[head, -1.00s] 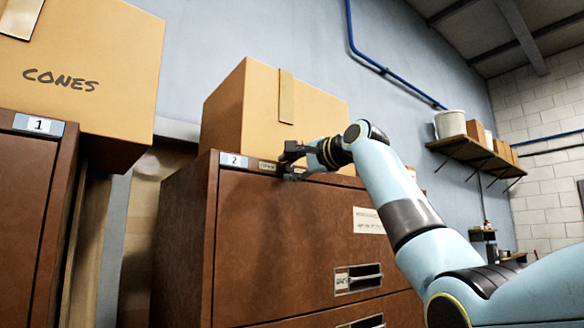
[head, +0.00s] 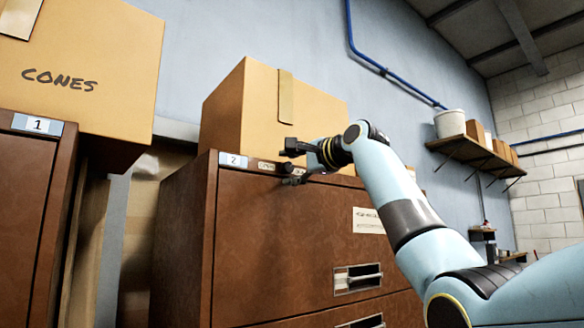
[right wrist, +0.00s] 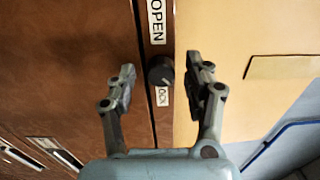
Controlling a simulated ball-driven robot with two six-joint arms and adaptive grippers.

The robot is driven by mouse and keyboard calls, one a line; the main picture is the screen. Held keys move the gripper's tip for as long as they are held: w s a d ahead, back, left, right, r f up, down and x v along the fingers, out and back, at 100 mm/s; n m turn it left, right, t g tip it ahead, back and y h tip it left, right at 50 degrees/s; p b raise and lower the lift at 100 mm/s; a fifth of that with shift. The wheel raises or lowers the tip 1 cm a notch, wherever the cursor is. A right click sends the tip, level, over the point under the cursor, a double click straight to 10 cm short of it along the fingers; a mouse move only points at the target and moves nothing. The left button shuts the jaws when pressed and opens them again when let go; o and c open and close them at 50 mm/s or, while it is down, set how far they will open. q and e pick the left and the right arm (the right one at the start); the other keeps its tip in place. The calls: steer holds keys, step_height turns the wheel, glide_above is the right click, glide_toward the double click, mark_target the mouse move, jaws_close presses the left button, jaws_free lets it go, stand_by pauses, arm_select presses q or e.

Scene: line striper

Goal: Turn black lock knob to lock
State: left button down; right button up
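The black lock knob (right wrist: 160,71) sits on the brown cabinet's top edge strip, between a label reading OPEN (right wrist: 157,21) and a partly readable second label (right wrist: 163,96). In the head view the knob (head: 286,168) shows small and dark by the fingers. My right gripper (right wrist: 160,78) is open, with one finger on each side of the knob and a visible gap on both sides. In the head view the right gripper (head: 292,164) is at the cabinet's upper front edge. My left gripper is not in view.
The brown cabinet marked 2 (head: 270,235) carries a cardboard box (head: 230,115) right behind the gripper. Another cabinet (head: 30,215) with a box marked CONES (head: 90,90) stands at left. A wall shelf (head: 470,153) is at the right.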

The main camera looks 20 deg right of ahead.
steer(key=v, duration=1.2)
stand_by(0.3)
